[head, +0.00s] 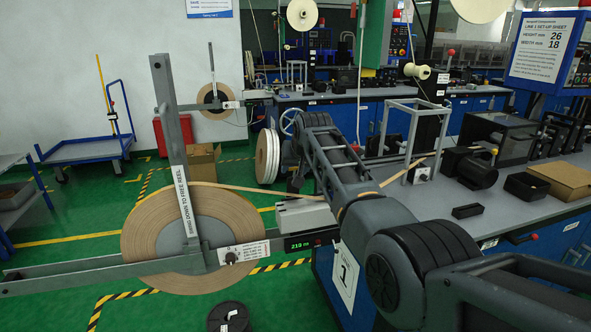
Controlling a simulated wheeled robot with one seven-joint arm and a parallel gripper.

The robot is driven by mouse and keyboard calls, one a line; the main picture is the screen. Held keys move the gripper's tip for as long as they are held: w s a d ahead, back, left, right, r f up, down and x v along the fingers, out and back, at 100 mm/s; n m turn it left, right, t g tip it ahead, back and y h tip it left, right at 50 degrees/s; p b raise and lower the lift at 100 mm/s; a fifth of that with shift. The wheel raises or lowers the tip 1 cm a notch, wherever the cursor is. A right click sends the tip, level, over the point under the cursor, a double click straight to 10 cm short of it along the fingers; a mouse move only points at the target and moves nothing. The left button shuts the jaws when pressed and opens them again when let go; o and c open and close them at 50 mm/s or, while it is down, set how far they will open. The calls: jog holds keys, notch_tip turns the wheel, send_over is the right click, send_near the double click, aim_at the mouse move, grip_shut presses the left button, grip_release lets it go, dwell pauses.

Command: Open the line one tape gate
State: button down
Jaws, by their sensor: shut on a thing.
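A large tan tape reel (150,235) stands at the front left. A grey upright bar (185,165) with a lettered strip crosses its face. Tan tape (240,187) runs right from the reel, over a pale grey block (304,213) on the bench edge that seems to be the line one tape gate. My arm reaches up from the lower right, and its wrist bends down beyond the forearm. My gripper (295,182) is small and dark, just above the block and close to the tape. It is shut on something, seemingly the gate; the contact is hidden.
A white-flanged spool (268,156) stands behind the block. A black spool (228,318) lies on the green floor.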

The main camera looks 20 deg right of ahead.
jog(key=shift+w+a+r, duration=0.15)
jog(key=shift+w+r, duration=0.1)
jog(key=shift+w, duration=0.25)
jog(key=c, duration=0.5)
grip_release()
jog(key=shift+f, duration=0.15)
jog(key=shift+c, duration=0.2)
jog(key=shift+s, duration=0.1)
jog(key=v, duration=0.7)
jog(key=shift+s+r, duration=0.2)
jog(key=shift+r, duration=0.1)
jog(key=shift+f, duration=0.1)
